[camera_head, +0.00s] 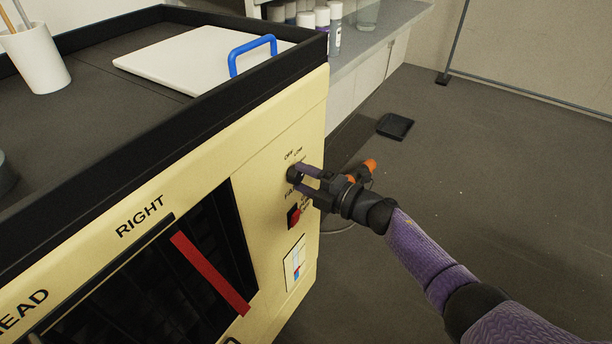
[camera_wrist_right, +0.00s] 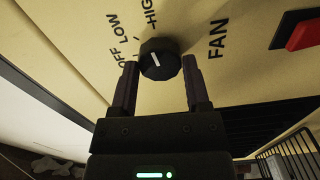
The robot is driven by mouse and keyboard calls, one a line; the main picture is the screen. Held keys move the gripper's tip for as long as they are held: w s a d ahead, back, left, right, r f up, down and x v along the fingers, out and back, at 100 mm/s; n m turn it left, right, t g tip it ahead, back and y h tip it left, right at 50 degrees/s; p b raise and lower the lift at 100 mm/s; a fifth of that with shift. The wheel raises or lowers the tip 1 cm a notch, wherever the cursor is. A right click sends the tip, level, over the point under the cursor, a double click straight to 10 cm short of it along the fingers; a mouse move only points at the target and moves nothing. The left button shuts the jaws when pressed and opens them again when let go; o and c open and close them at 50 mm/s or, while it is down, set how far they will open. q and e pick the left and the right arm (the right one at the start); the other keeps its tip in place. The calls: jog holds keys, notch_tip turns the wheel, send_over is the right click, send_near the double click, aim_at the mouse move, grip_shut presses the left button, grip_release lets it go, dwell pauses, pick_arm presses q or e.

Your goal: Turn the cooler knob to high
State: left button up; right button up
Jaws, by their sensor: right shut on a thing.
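The black cooler knob (camera_head: 293,175) is on the cream front panel of the cooler (camera_head: 272,140). In the right wrist view the round knob (camera_wrist_right: 159,57) has a short white mark on its face, tilted toward the upper left, on the side of the LOW and HIGH labels; exactly which one it meets I cannot tell. OFF, LOW, HIGH and FAN are printed around it. My right gripper (camera_head: 298,177) is shut on the knob, one finger on each side, as the right wrist view also shows (camera_wrist_right: 158,72). My left gripper is not in view.
A red switch (camera_head: 293,217) sits just below the knob, near my right fingers. A dark vent with a red strip (camera_head: 210,272) is to the left. A white board with a blue handle (camera_head: 252,55) and a white cup (camera_head: 35,58) are on top. Floor at right is mostly clear.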

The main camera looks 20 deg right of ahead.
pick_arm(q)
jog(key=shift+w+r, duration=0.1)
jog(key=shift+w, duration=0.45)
pick_arm(e)
jog(key=shift+m, duration=0.7)
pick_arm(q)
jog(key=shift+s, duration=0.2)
pick_arm(e)
jog(key=o, duration=1)
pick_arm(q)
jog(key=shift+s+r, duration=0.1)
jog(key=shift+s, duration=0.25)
pick_arm(e)
jog(key=shift+o, duration=1.4)
pick_arm(q)
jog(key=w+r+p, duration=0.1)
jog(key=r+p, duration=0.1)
jog(key=p, duration=0.1)
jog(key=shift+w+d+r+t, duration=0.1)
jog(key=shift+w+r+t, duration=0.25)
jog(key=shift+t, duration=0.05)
pick_arm(e)
jog(key=v, duration=1)
